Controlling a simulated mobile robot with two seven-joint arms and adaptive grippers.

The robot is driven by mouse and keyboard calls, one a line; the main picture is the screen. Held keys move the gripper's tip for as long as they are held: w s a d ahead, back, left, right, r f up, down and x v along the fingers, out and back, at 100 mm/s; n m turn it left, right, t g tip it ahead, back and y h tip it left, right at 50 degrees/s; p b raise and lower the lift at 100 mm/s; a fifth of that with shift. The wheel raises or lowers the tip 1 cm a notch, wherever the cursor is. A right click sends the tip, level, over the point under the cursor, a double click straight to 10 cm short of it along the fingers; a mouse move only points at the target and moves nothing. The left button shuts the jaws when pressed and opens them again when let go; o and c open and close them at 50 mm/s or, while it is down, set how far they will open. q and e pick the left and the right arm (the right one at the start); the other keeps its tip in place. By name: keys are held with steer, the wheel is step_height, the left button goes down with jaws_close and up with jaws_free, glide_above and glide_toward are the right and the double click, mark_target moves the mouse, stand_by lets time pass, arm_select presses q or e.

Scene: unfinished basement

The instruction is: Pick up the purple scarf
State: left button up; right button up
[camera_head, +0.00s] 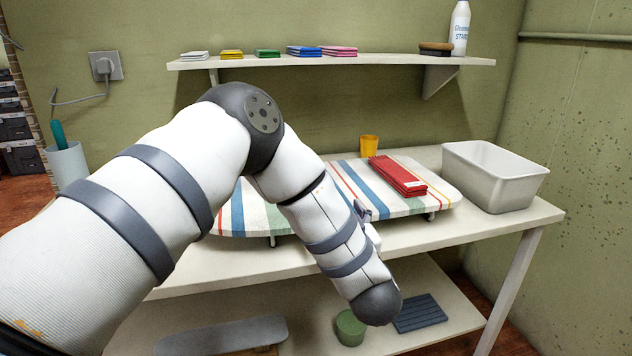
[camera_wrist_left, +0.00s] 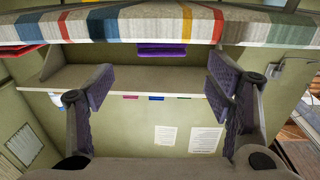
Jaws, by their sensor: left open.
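The purple scarf (camera_wrist_left: 162,49) appears folded in the left wrist view, just past the edge of the striped ironing board (camera_wrist_left: 120,27). That view is upside down. In the head view I cannot make out the scarf; my left arm covers the middle of the striped ironing board (camera_head: 345,180). My left gripper (camera_wrist_left: 160,84) is open and empty, with its two purple-padded fingers wide apart. The scarf shows between the fingers in the picture, apart from them. In the head view the gripper is mostly hidden behind my forearm. My right gripper is not in view.
A folded red cloth (camera_head: 398,176) lies on the board's right part. A yellow cup (camera_head: 369,145) stands behind the board, and a white bin (camera_head: 494,190) stands at the right. A wall shelf (camera_head: 390,62) with folded cloths hangs above. A green container (camera_head: 350,328) is on the lower shelf.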

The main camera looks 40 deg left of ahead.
arm_select(q)
steer(key=x, duration=0.8)
steer(key=shift+a+f, duration=0.3)
steer(key=shift+f, duration=0.05)
steer(key=shift+w+a+r, duration=0.1)
steer(key=shift+w+a, duration=0.1)
steer(key=shift+w, duration=0.1)
steer(key=c, duration=1.3)
